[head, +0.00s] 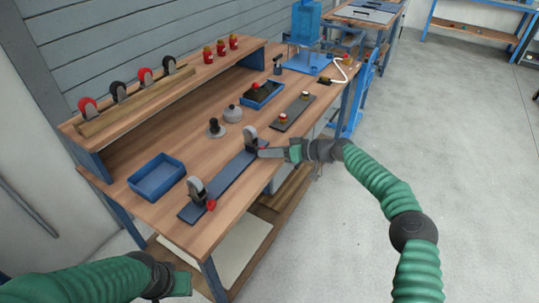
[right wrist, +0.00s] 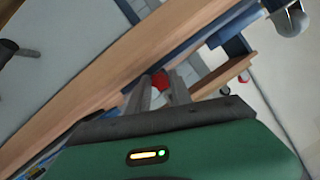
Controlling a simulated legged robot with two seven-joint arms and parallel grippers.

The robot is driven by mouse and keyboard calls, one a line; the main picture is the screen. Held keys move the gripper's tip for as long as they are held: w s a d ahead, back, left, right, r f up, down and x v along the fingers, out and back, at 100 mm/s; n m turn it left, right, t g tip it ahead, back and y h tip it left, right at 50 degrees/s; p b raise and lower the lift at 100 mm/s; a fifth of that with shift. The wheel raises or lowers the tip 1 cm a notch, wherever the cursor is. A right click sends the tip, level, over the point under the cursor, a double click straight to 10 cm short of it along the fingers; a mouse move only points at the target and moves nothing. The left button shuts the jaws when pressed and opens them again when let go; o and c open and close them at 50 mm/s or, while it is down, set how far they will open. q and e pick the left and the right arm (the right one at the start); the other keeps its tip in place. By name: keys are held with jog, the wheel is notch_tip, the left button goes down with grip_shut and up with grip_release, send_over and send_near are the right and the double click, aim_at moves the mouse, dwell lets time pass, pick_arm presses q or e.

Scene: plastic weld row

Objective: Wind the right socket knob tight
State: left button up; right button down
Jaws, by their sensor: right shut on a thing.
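A long dark blue-grey plate (head: 228,186) lies along the front of the wooden bench, with a grey upright socket near each end. The right socket (head: 250,137) stands at the far end. My right gripper (head: 270,152) reaches its front side from the right and is shut on its red knob. In the right wrist view the red knob (right wrist: 158,81) shows between the two fingers (right wrist: 160,92). The left socket (head: 196,187) has a red knob (head: 211,205) at its front. My left gripper (head: 180,284) is low at the bottom left, away from the bench; its jaws are unclear.
A blue tray (head: 157,178) lies left of the plate. A dark peg (head: 215,128) and a grey domed part (head: 232,114) stand behind it. A dark strip (head: 292,115) with small knobs lies beyond. A raised shelf (head: 150,95) runs along the back.

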jog(key=shift+w+d+r, duration=0.2)
jog(key=shift+r, duration=0.05)
jog(key=c, duration=1.6)
grip_release()
jog(key=o, duration=0.5)
jog(key=shift+a+f, duration=0.1)
jog(key=shift+f, duration=0.1)
jog(key=shift+c, duration=0.2)
jog(key=p+v, duration=0.1)
jog(key=v, duration=1.5)
jog(key=shift+s+d, duration=0.2)
jog(key=shift+d, duration=0.25)
jog(key=shift+f, duration=0.1)
